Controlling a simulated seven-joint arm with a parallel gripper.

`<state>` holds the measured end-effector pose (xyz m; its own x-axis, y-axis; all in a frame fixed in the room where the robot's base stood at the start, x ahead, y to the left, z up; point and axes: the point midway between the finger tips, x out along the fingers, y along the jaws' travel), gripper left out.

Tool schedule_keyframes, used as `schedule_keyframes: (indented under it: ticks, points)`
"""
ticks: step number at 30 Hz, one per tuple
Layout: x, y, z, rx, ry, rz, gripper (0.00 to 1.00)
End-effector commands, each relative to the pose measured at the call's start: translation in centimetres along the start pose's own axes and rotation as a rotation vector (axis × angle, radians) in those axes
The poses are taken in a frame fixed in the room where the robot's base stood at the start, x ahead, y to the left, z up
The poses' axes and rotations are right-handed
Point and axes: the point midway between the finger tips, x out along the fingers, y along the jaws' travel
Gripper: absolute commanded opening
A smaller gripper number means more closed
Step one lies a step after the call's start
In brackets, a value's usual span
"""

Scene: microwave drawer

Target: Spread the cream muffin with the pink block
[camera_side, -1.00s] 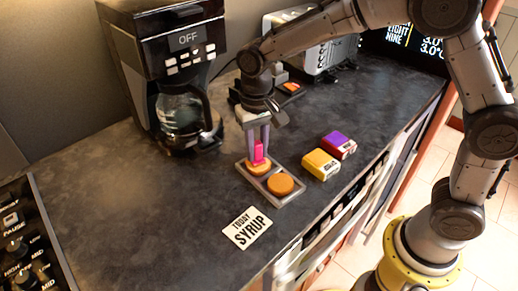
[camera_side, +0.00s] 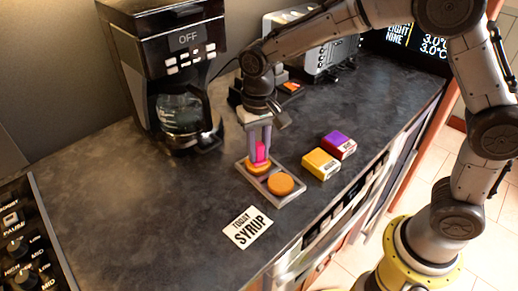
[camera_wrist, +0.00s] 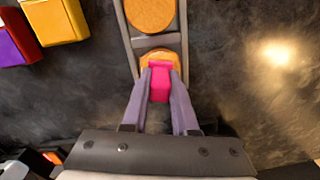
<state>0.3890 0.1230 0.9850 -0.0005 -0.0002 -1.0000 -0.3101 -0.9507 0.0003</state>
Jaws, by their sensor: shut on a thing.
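A grey tray (camera_side: 294,196) on the dark counter holds two round muffins. The near muffin (camera_side: 280,184) is orange-brown and uncovered; it also shows at the top of the wrist view (camera_wrist: 150,14). The far muffin (camera_side: 251,170) lies under my gripper and is partly hidden; its top looks tan in the wrist view (camera_wrist: 160,58). My gripper (camera_side: 260,156) points down and is shut on the pink block (camera_side: 260,152), which is upright over the far muffin. The block also shows between the fingers in the wrist view (camera_wrist: 160,80). I cannot tell whether it touches the muffin.
A yellow block (camera_side: 320,164) and a purple block (camera_side: 339,144) lie right of the tray. A white card reading "TODAY SYRUP" (camera_side: 247,228) lies in front. A coffee maker (camera_side: 165,70) and a toaster (camera_side: 325,62) stand behind. The counter at left is clear.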

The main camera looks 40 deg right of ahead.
Motion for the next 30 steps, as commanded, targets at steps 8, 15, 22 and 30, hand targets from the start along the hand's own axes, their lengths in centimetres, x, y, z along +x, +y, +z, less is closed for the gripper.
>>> schedule_keyframes:
  ticks: [8,15,22,30]
  points:
    - [-2.5,0.2,0.8,0.000,0.002,-0.002,0.00]
    - [-4.7,0.1,0.8,0.000,0.002,-0.002,0.00]
    - [-6.8,0.1,0.8,0.000,0.003,-0.002,0.00]
    - [-8.1,0.2,0.8,0.000,0.001,-0.001,0.00]
